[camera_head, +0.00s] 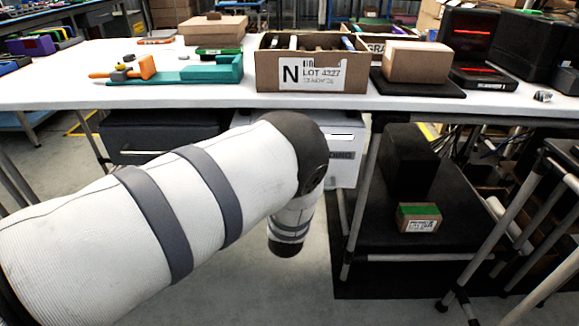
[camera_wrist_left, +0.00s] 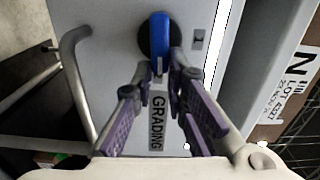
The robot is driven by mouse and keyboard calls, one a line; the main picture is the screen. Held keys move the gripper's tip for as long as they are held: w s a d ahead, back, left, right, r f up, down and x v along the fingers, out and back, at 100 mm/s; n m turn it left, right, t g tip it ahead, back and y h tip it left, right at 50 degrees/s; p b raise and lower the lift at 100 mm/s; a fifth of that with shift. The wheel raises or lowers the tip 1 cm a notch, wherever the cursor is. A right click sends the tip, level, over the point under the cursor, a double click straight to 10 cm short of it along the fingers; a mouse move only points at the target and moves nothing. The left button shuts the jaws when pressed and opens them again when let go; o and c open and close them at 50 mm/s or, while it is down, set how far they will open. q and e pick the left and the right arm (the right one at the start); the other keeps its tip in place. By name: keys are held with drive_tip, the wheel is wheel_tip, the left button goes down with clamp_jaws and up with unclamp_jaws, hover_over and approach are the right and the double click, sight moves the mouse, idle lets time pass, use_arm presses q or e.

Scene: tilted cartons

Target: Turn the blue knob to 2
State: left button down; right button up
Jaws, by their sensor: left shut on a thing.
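The blue knob (camera_wrist_left: 160,34) sits on a round black dial (camera_wrist_left: 147,38) on the face of a light grey box (camera_wrist_left: 110,25), in the left wrist view. Its long handle runs nearly up and down in that picture. My left gripper (camera_wrist_left: 164,64) has its purple-padded fingers closed around the knob's near end. No dial numbers can be read. In the head view my left arm covers part of the grey box (camera_head: 347,172) under the table and hides the knob and the left gripper. My right gripper is in neither view.
A carton labelled N (camera_head: 310,75) stands at the table's front edge; it also shows in the left wrist view (camera_wrist_left: 290,85). A GRADING label (camera_wrist_left: 157,122) lies below the dial. A dark trolley (camera_head: 390,240) stands to the right. A grey curved bar (camera_wrist_left: 72,70) is left of the gripper.

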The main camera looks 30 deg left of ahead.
use_arm(q)
drive_tip(key=shift+f+m, duration=0.15)
drive_tip(key=shift+m, duration=0.25)
drive_tip(key=c, duration=1.6)
unclamp_jaws()
drive_tip(key=shift+a, duration=0.1)
drive_tip(key=v, duration=1.2)
